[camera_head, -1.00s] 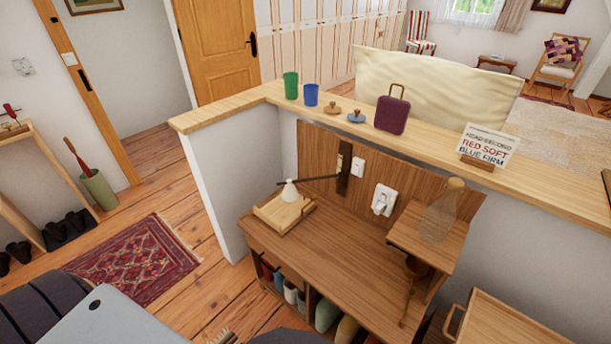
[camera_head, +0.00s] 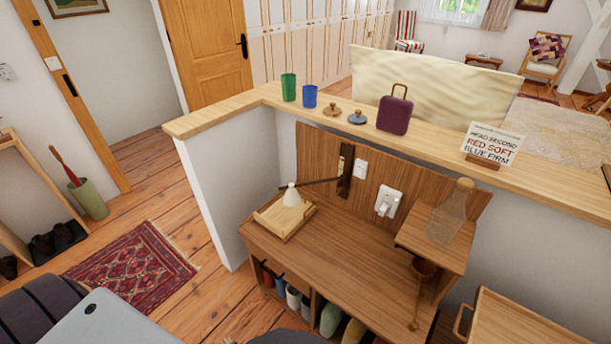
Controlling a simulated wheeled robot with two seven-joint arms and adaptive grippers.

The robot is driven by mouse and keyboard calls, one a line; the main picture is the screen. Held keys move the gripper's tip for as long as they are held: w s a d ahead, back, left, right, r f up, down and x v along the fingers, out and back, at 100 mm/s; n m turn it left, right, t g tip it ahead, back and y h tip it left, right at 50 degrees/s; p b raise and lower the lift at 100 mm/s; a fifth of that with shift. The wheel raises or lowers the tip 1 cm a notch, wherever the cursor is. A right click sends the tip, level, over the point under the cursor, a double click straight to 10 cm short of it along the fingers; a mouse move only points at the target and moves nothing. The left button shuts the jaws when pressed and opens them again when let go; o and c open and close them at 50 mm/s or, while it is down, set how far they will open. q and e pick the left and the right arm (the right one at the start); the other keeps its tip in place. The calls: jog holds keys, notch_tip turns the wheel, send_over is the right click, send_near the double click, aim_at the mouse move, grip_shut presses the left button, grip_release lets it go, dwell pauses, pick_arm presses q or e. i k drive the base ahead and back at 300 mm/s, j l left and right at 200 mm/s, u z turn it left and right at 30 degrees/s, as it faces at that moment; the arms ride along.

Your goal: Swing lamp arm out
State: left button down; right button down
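The lamp has a small white shade (camera_head: 291,195) at the end of a thin dark lamp arm (camera_head: 322,182). The arm runs left from a dark wall bracket (camera_head: 345,170) on the wooden back panel and lies close along the panel. The shade hangs at the back of a light wooden tray (camera_head: 270,222) on the desk; I cannot tell whether they touch. Neither of my grippers is in view; only dark and grey parts of my own body show at the lower left.
The wooden desk (camera_head: 330,255) is mostly bare. A raised shelf (camera_head: 412,238) at its right holds a glass carafe (camera_head: 450,210). The ledge above carries a green cup (camera_head: 288,86), a blue cup (camera_head: 309,97), two lids, a purple case (camera_head: 393,114) and a sign (camera_head: 491,145).

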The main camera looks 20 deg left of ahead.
aim_at(341, 178)
jog(key=j+z, duration=0.2)
jog(key=j, duration=0.55)
jog(key=k+j+z, duration=0.2)
jog(key=j, duration=0.6)
jog(key=i, duration=0.1)
